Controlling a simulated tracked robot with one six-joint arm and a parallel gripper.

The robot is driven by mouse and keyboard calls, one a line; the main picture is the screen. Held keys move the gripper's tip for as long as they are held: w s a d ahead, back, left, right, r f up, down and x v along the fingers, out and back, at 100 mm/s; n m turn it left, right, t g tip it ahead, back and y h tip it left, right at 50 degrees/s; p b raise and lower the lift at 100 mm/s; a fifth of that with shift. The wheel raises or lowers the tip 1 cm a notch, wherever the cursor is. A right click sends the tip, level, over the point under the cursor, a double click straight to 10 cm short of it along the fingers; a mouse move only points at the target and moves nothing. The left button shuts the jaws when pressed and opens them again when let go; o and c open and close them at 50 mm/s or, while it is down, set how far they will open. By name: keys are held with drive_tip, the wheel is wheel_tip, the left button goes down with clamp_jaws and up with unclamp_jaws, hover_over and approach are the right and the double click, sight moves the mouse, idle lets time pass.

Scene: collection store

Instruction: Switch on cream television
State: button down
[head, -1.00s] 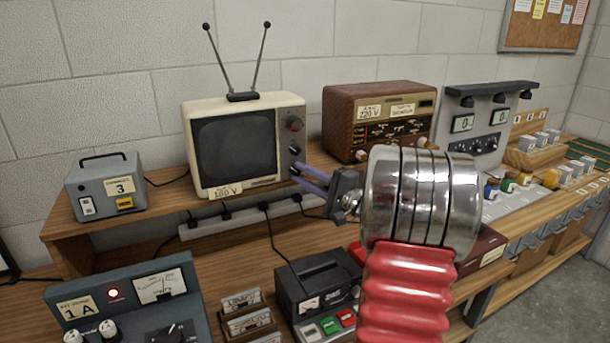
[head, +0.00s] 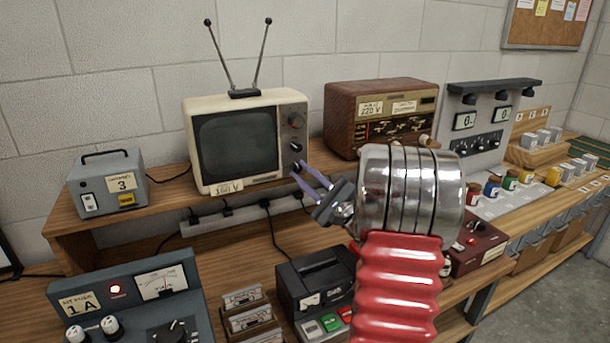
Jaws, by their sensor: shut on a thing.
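The cream television (head: 187,139) stands on the raised wooden shelf with its two-rod aerial up. Its screen (head: 236,142) is dark. Dark knobs run down the right side of its front; the upper knob (head: 296,120) and the middle knob (head: 296,147) are clear of my gripper. My gripper (head: 298,171) reaches in from the right, with its two purple fingers at the lowest knob of the television. It is shut on that knob, which the fingertips partly cover. A voltage label hangs at the television's lower front edge; its first digits are hard to read.
A grey box marked 3 (head: 105,182) stands left of the television, and a brown radio (head: 358,103) stands right. A power strip (head: 250,211) with cables runs below. A grey-blue panel (head: 130,293), cassettes (head: 246,312) and a black recorder (head: 310,275) occupy the lower bench.

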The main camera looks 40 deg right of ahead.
drive_tip(key=shift+f, duration=0.25)
drive_tip(key=c, duration=1.8)
unclamp_jaws()
drive_tip(key=shift+o, duration=1.3)
drive_tip(key=shift+r, duration=0.15)
drive_tip(key=v, duration=1.3)
drive_tip(key=shift+s, duration=0.4)
